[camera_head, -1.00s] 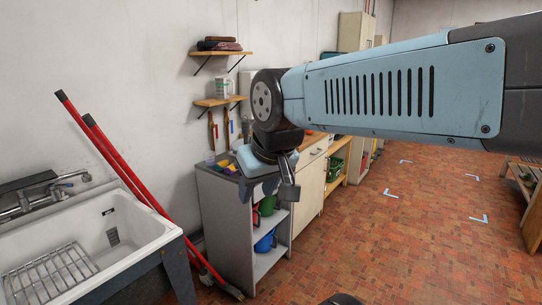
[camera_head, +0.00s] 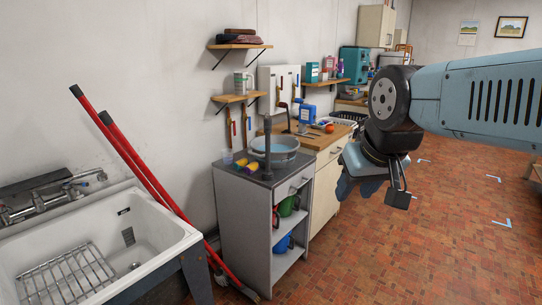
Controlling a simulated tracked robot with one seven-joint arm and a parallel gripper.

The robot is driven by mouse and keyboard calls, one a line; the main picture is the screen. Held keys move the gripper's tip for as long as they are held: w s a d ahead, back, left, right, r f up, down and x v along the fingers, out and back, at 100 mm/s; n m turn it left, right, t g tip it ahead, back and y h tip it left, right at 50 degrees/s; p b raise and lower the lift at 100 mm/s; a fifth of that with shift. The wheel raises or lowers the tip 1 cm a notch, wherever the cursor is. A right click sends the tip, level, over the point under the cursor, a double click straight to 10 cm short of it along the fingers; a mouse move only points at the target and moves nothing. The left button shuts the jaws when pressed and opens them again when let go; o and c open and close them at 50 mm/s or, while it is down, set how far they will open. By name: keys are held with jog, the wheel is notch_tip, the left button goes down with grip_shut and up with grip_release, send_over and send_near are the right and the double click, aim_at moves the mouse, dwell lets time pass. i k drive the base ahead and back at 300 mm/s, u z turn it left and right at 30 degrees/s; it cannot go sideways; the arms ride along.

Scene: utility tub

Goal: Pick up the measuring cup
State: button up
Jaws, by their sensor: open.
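My gripper (camera_head: 373,192) hangs at the right of centre, in front of the wooden-topped cabinets, pointing down with its fingers apart and nothing between them. No cup is clearly marked as the measuring cup. A small clear cup (camera_head: 227,157) stands at the back left of the grey cabinet's top and may be it. A white and green jug-like container (camera_head: 243,82) stands on the lower wall shelf. Both are well left of my gripper.
The grey cabinet (camera_head: 237,215) carries a blue-grey tub (camera_head: 275,152), a dark upright post and yellow pieces. Its open shelves hold a green vessel (camera_head: 289,206) and a blue one. A white sink (camera_head: 150,245) and red poles (camera_head: 128,150) are left.

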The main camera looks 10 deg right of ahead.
aim_at(228, 154)
jog(key=k, duration=1.2)
jog(key=z, duration=0.35)
jog(key=i, duration=0.55)
jog(key=z, duration=0.4)
jog(key=i, duration=2.2)
jog(key=u, duration=1.3)
jog(key=i, duration=0.65)
jog(key=u, duration=0.3)
jog(key=k, duration=0.2)
jog(key=u, duration=0.1)
